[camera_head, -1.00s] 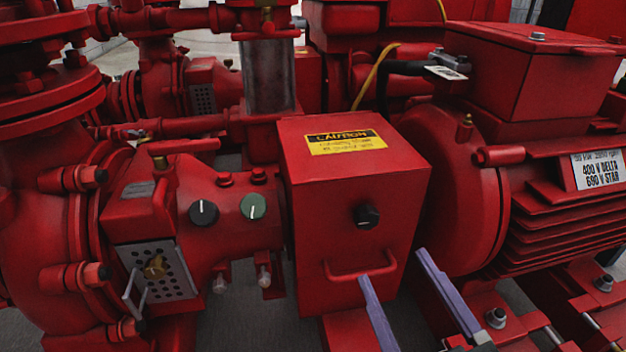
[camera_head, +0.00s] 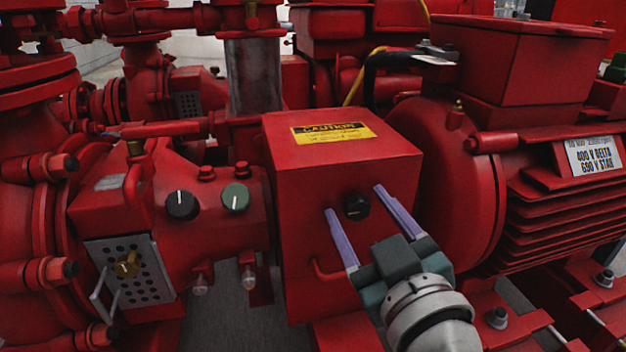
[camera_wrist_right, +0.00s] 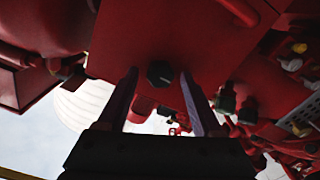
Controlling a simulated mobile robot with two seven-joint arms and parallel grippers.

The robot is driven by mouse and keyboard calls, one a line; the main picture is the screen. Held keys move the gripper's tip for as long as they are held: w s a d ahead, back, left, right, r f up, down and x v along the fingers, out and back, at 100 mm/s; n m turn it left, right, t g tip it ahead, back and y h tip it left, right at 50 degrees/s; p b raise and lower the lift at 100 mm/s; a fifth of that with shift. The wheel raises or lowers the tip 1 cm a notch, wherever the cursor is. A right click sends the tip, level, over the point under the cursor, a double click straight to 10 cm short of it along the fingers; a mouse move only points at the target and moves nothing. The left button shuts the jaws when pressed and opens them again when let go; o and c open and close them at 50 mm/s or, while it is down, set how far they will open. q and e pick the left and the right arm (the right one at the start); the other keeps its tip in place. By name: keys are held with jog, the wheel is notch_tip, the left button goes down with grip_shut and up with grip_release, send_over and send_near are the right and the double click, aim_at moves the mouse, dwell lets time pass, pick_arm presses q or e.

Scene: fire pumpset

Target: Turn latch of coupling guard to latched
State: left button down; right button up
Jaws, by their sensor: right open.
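The coupling guard (camera_head: 300,180) is a red box with a yellow and black caution label on its sloped top. Its latch (camera_head: 356,206) is a black round knob on the front face; it also shows in the right wrist view (camera_wrist_right: 160,73). My right gripper (camera_head: 354,198) is open, with one purple finger on each side of the knob in the head view. In the wrist view the knob lies between and beyond the fingertips, and I cannot tell whether they touch it. My left gripper is not in view.
A red handle (camera_head: 322,272) on the guard's front is partly hidden by my right gripper. A black knob (camera_head: 182,204) and a green knob (camera_head: 235,197) sit on the housing to the left. The ribbed motor (camera_head: 560,215) stands to the right.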

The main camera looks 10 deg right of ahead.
grip_shut()
dwell(0.3)
jog(key=shift+m, duration=0.4)
jog(key=m+p, duration=0.1)
jog(key=m, duration=0.6)
jog(key=shift+d, duration=0.1)
jog(key=m, duration=0.5)
jog(key=shift+d, duration=0.1)
jog(key=m, duration=0.4)
jog(key=shift+f+m, duration=0.1)
jog(key=shift+m, duration=0.6)
grip_release()
